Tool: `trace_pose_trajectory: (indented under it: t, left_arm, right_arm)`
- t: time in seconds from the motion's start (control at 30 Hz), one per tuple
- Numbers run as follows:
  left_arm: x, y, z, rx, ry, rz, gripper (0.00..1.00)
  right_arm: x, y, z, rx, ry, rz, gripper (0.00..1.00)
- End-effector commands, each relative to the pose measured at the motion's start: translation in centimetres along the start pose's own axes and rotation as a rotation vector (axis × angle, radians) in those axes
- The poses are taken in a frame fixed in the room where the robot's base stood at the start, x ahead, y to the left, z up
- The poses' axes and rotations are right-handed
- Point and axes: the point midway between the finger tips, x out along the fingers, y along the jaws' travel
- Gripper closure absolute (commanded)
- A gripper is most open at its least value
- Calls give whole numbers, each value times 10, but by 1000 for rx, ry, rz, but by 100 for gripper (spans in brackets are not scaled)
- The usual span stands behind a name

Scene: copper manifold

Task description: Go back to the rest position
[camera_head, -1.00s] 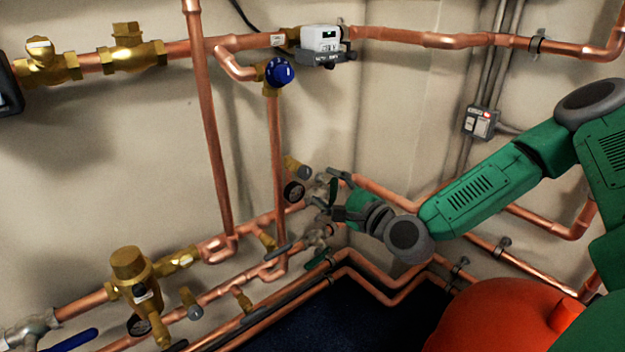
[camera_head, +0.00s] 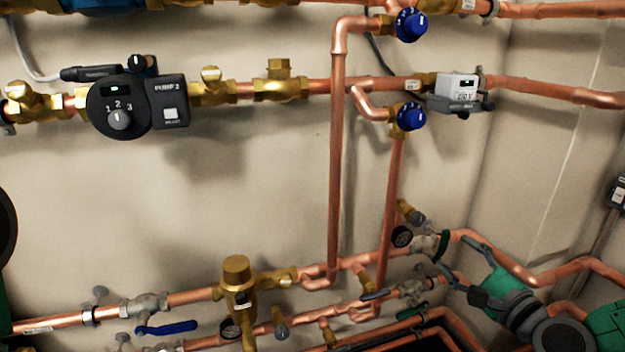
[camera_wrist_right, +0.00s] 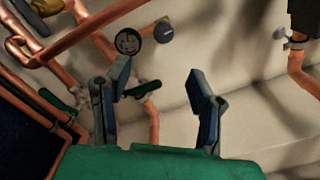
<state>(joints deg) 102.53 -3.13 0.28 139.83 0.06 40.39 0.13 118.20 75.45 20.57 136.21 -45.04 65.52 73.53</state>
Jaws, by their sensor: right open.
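My right gripper (camera_head: 459,262) is at the lower right of the head view, in front of the corner pipes. In the right wrist view its two fingers (camera_wrist_right: 160,78) stand wide apart with nothing held between them. Beyond the fingers are a green-handled valve (camera_wrist_right: 143,92) and a round gauge (camera_wrist_right: 128,41). The gauge (camera_head: 401,236) also shows in the head view, left of the gripper. I cannot tell exactly how far the fingers are from the valves. My left gripper is not in view; only dark and green arm parts show at the left edge.
Copper pipes run along the wall around the right gripper. A blue-handled valve (camera_head: 166,328) and a brass valve (camera_head: 238,285) are on the lower left pipes. A pump (camera_head: 122,106), blue knobs (camera_head: 410,116) and a grey box (camera_head: 456,90) are higher up. Bare wall (camera_head: 240,190) lies between.

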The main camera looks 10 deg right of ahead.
Motion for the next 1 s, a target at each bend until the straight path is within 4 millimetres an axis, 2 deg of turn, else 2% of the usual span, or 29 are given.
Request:
trace_pose_trajectory:
  t: [0.07, 0.17, 0.27, 0.37, 0.5, 0.7, 0.83, 1.0]
  left_arm:
    - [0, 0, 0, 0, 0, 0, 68]
    - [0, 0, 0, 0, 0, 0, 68]
    - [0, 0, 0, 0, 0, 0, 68]
    - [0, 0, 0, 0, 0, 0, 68]
    - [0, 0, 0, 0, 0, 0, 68]
    - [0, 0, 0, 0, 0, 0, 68]
    - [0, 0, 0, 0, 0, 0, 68]
    - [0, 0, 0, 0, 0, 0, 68]
  right_arm:
    - [0, 7, 2, -18, -2, 23, 50]
    - [0, 31, 7, -87, -7, 107, 50]
    - [-5, 74, 12, -217, -20, 254, 50]
    - [-19, 122, 15, -382, -49, 428, 50]
    - [-50, 183, 12, -617, -112, 666, 50]
    - [-108, 248, -3, -954, -252, 985, 50]
    - [-150, 275, -18, -1169, -371, 1177, 50]
    - [-197, 291, -38, -1409, -533, 1383, 50]
